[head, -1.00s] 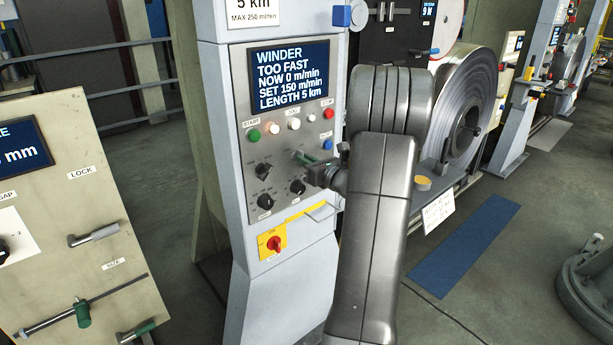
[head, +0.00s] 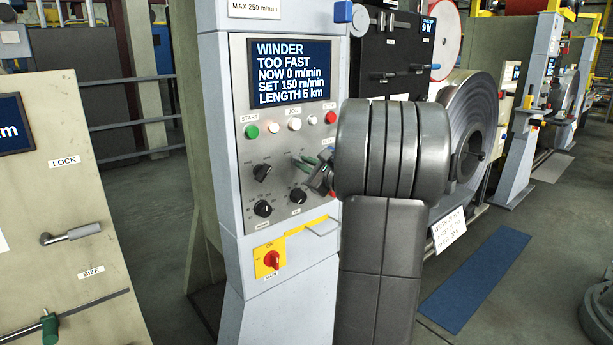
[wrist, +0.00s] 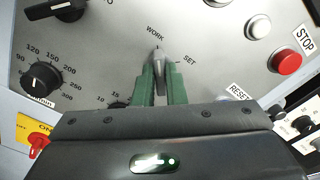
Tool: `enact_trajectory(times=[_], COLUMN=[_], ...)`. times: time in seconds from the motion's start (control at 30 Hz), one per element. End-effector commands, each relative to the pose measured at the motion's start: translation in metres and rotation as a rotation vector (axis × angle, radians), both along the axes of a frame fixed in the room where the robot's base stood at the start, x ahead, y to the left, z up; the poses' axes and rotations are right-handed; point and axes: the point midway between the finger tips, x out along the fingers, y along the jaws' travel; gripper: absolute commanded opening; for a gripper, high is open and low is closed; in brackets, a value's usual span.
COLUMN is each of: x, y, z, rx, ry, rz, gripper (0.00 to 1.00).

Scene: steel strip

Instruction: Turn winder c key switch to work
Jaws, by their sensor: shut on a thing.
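The winder c key switch (wrist: 158,57) is a small grey metal key on the panel. It stands between the two green fingertips of my gripper (wrist: 160,77), which are shut on it. In the wrist view the key points up toward the WORK label (wrist: 155,32), with the SET label (wrist: 190,60) to its right. In the head view my gripper (head: 313,170) reaches the right side of the winder panel (head: 262,180), and its fingers and my arm hide the key.
The winder screen (head: 290,74) reads TOO FAST, NOW 0 m/min. Black knobs (head: 262,208), a red stop button (head: 331,117) and a red switch on a yellow plate (head: 271,260) are near. A steel coil (head: 466,105) stands at the right behind my arm.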

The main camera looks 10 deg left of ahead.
Motion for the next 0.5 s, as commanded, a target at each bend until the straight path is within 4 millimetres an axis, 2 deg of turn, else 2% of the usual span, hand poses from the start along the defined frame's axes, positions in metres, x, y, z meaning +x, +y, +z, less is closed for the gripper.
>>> enact_trajectory(times=[0.5], x=[-0.0003], y=[0.0003], z=[-0.0012], rx=[-0.048], ry=[-0.059], rz=[0.001], gripper=[0.00])
